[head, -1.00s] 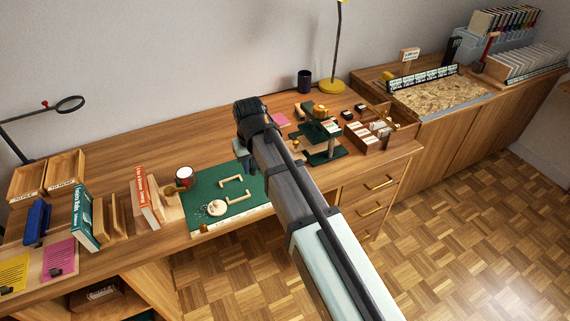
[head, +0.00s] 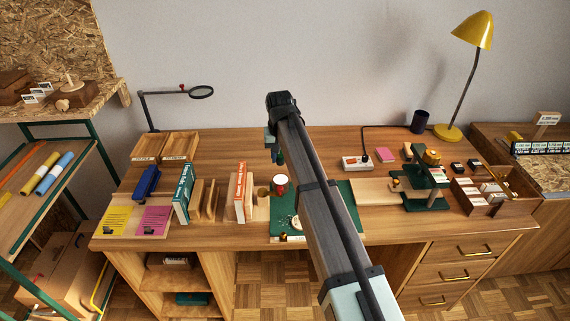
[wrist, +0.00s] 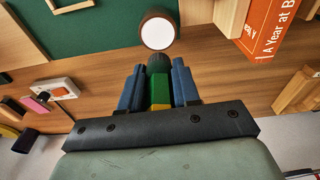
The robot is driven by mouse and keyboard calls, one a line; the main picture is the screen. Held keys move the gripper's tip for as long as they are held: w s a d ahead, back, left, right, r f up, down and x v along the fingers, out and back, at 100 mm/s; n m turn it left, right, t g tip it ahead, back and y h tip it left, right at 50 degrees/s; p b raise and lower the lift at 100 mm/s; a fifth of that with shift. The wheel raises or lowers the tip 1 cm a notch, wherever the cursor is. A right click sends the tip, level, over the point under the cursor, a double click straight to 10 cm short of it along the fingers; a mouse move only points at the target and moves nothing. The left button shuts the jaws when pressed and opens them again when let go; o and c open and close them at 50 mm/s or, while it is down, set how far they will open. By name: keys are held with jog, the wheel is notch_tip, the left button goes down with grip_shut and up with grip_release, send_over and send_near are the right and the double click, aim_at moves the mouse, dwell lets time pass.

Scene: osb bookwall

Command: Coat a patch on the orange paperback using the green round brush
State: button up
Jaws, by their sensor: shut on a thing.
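My gripper (head: 276,155) is above the wooden desk, behind the red cup (head: 279,186) in the head view. In the wrist view its blue fingers (wrist: 157,75) are shut on the green round brush (wrist: 158,88), which has a yellow part and a dark end. The cup, with a white inside (wrist: 157,33), lies just beyond the brush's end in that view; I cannot tell the gap between them. The orange paperback (head: 240,188) stands upright left of the cup. Its orange cover also shows at the wrist view's upper right (wrist: 275,25).
A green mat (head: 351,207) lies partly under my arm. Wooden holders and a teal book (head: 183,192) stand left of the paperback. A green press (head: 425,190), a white power strip (head: 357,163) and a yellow lamp (head: 472,32) are to the right.

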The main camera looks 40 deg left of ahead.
aim_at(281, 178)
jog(key=shift+d+f, duration=0.1)
jog(key=shift+f, duration=2.9)
jog(key=shift+f, duration=0.6)
dwell(0.4)
jog(key=shift+r, duration=3.55)
